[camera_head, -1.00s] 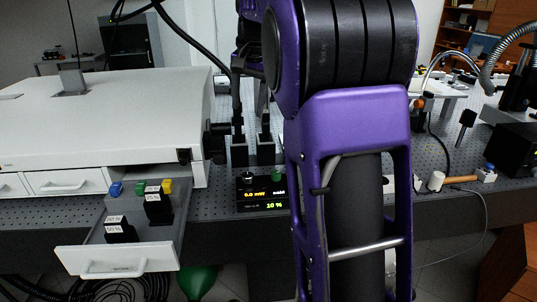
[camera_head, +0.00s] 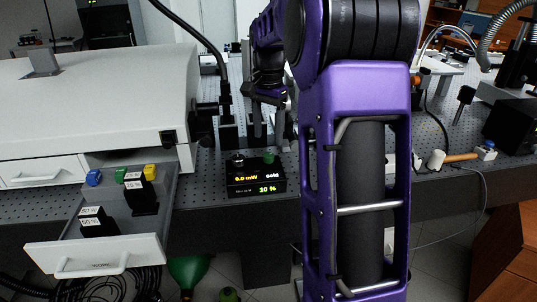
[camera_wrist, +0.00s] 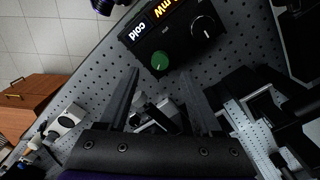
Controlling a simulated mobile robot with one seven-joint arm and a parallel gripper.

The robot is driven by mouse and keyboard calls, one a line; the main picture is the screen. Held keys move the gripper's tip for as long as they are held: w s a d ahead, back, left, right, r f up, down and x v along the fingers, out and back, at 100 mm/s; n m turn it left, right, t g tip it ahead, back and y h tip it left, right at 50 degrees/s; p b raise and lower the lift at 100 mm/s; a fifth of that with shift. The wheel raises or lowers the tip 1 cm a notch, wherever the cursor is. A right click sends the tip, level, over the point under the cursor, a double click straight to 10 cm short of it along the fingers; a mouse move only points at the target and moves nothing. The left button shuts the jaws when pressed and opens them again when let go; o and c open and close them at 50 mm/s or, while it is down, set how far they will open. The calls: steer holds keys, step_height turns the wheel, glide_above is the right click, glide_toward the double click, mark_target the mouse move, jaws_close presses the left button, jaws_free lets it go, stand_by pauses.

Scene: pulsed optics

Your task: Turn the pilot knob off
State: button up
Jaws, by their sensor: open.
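A black control box (camera_head: 257,191) stands at the table's front edge. Its display reads 0.0 mW, "cold" and 10 %. Two knobs sit on its top: a green one (camera_head: 269,158) with a white mark, and a black one (camera_head: 237,160) with a white line. I cannot read which is labelled pilot. The wrist view shows the green knob (camera_wrist: 159,61) just beyond and between my fingertips, and the black knob (camera_wrist: 203,27) farther right. My gripper (camera_head: 268,137) is open and empty, pointing down above and behind the box. It also shows in the wrist view (camera_wrist: 158,74).
Black optic mounts (camera_wrist: 262,104) stand close by on the perforated table (camera_head: 207,180). A large white housing (camera_head: 90,105) and an open drawer (camera_head: 95,253) holding small blocks lie left. A wooden-handled mallet (camera_head: 450,158) lies right.

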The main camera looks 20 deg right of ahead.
mark_target(269, 155)
step_height(269, 155, down, 6)
steer(key=shift+r+b, duration=0.1)
steer(key=shift+b, duration=0.35)
jaws_close()
